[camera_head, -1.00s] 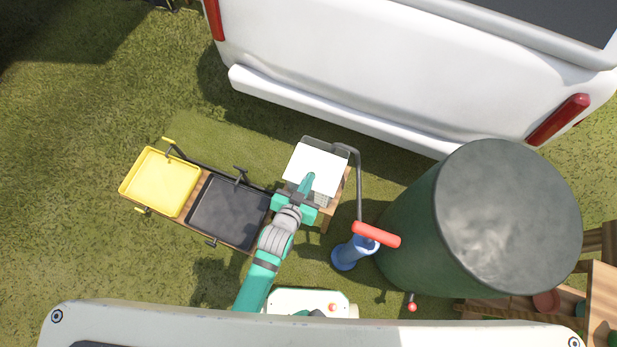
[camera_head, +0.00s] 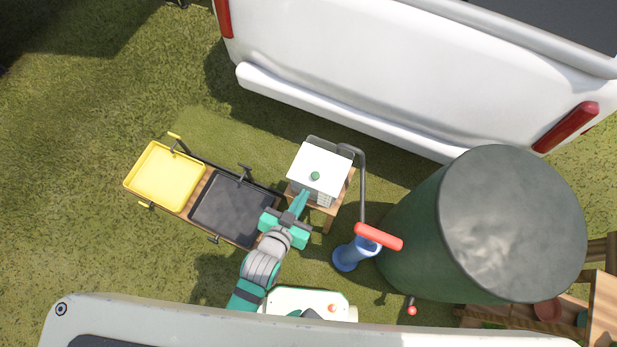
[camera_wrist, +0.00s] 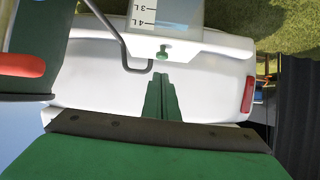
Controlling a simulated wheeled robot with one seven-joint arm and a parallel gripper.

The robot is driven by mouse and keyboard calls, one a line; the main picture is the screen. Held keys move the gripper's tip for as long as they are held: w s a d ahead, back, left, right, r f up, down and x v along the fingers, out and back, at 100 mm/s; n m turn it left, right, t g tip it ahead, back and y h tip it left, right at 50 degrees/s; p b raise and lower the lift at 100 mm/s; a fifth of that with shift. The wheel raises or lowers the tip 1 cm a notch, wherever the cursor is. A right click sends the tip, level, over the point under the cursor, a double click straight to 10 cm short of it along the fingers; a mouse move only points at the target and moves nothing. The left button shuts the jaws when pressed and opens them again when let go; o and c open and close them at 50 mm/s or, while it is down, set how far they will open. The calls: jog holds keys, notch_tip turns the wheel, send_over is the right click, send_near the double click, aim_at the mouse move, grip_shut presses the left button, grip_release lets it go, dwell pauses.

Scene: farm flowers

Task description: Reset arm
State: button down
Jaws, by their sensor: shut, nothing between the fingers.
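My gripper (camera_head: 302,197) is shut and empty, its teal fingers pressed together. In the head view its tips are at the near side of a white-lidded box (camera_head: 320,170) with a small green knob on top. I cannot tell whether they touch it. In the wrist view the closed fingers (camera_wrist: 160,88) point toward the green knob (camera_wrist: 163,53) and a translucent container (camera_wrist: 178,14) with litre marks, with a gap in the picture between fingertips and knob.
The box stands on a small wooden stand (camera_head: 328,222). Left of it are a black tray (camera_head: 232,208) and a yellow tray (camera_head: 165,177). A blue pump (camera_head: 352,252) with a red handle and a large green barrel (camera_head: 510,225) stand right. A white vehicle (camera_head: 400,70) is behind.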

jog(key=shift+s+a+r, duration=0.15)
jog(key=shift+s+a, duration=0.05)
jog(key=shift+s, duration=0.4)
jog(key=shift+s+a+r, duration=0.1)
jog(key=shift+s+a, duration=0.05)
jog(key=shift+s, duration=0.45)
jog(key=s+d+r+n+t+y, duration=0.3)
jog(key=s+d+r+n+t, duration=0.1)
jog(key=s+r, duration=0.6)
jog(key=shift+s+d+r+y, duration=0.4)
jog(key=shift+s+d, duration=0.15)
jog(key=shift+s, duration=0.7)
